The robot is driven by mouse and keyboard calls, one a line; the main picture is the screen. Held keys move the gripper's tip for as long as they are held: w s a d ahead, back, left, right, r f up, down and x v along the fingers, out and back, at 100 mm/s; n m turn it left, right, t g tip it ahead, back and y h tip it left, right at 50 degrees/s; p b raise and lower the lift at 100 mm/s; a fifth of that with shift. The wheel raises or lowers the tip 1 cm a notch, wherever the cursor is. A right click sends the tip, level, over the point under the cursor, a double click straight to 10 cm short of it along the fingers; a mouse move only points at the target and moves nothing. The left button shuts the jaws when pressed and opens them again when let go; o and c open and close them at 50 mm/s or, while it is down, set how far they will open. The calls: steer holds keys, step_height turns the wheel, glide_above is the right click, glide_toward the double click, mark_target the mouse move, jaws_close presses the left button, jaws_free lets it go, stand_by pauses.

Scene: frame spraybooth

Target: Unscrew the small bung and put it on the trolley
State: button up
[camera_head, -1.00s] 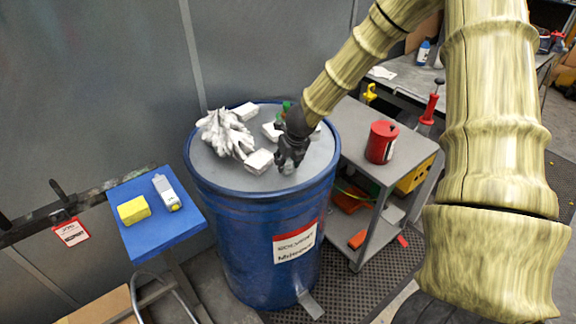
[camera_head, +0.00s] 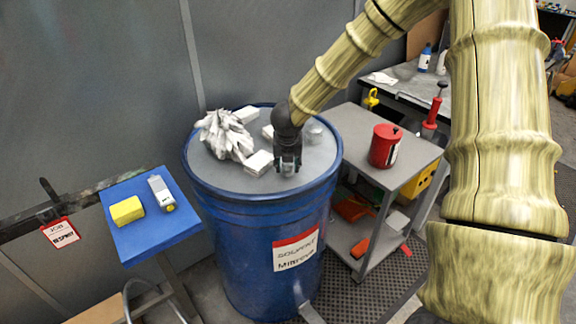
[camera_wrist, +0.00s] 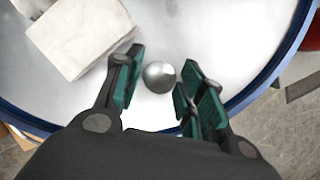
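The small bung (camera_wrist: 159,77) shows in the wrist view as a round silvery cap on the pale drum lid. My gripper (camera_head: 288,170) points down over the right part of the lid of the blue drum (camera_head: 250,235). In the wrist view its green-padded fingers stand open on either side of the bung, with a narrow gap showing at each side. My gripper hides the bung in the head view. The trolley (camera_head: 352,122) is a grey two-shelf cart just right of the drum.
White crumpled rags (camera_head: 226,135) and several white blocks lie on the lid, one block (camera_head: 259,162) close left of my gripper. A round grey fitting (camera_head: 315,133) sits behind it. A red can (camera_head: 385,146) stands on the trolley top, with bare room around it.

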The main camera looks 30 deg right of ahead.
steer(key=m+b, duration=0.1)
steer(key=m+h+b, duration=0.1)
steer(key=shift+f+m, duration=0.2)
steer(key=shift+m, duration=0.1)
steer(key=shift+w+a+r+m+g, duration=0.15)
steer(key=shift+m+g, duration=0.35)
steer(key=shift+m, duration=0.5)
steer(key=m, duration=0.2)
steer(key=m+g+h+b, duration=0.1)
steer(key=m, duration=0.1)
steer(key=shift+g+b, duration=0.3)
steer(key=c, duration=0.7)
steer(key=shift+r+n+t, duration=0.2)
steer(key=shift+n+t, duration=0.3)
steer(key=shift+n, duration=0.7)
steer(key=shift+f+n+t+y+p, duration=0.1)
steer(key=shift+n+t+y+p, duration=0.25)
steer(key=shift+n, duration=0.55)
